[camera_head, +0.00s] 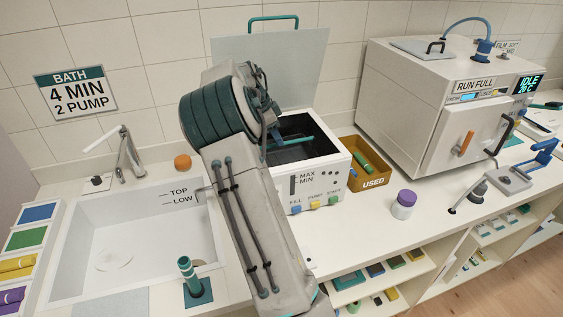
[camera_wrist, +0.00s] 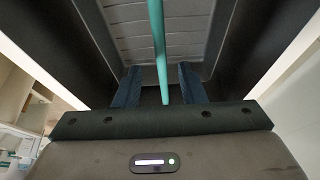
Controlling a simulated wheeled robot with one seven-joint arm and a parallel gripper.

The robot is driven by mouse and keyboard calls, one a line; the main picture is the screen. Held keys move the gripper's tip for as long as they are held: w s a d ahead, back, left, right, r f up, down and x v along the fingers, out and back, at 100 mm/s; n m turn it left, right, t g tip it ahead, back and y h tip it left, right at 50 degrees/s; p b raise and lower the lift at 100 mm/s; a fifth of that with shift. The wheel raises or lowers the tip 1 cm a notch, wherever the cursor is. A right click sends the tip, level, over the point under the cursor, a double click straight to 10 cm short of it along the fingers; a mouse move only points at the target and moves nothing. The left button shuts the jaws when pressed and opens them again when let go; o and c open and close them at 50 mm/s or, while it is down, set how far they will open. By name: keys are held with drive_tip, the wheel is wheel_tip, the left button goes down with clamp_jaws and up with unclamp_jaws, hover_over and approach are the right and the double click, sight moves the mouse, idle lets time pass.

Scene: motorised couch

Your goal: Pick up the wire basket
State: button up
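The wire basket shows mainly as a teal handle bar (camera_head: 291,140) over the dark inside of the open white bath (camera_head: 318,180). In the wrist view the teal bar (camera_wrist: 158,45) runs lengthwise between the two dark blue fingers of my gripper (camera_wrist: 160,86). The fingers stand apart, with a gap on each side of the bar, so my gripper is open around it. I cannot tell any mesh of the basket from the grey ribbed surface below. In the head view my arm hides the bath's left side and most of my gripper.
The bath's raised lid (camera_head: 290,65) with a teal handle stands behind the opening. A yellow bin marked USED (camera_head: 371,181) and a purple-lidded jar (camera_head: 403,204) are to the right. A large white machine (camera_head: 430,100) stands farther right. A sink (camera_head: 130,240) with a tap lies left.

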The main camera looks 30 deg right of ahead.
drive_tip(key=p+x, duration=0.2)
drive_tip(key=x, duration=0.3)
drive_tip(key=shift+w+d, duration=0.1)
drive_tip(key=shift+d, duration=0.05)
clamp_jaws()
drive_tip(key=shift+r, duration=0.15)
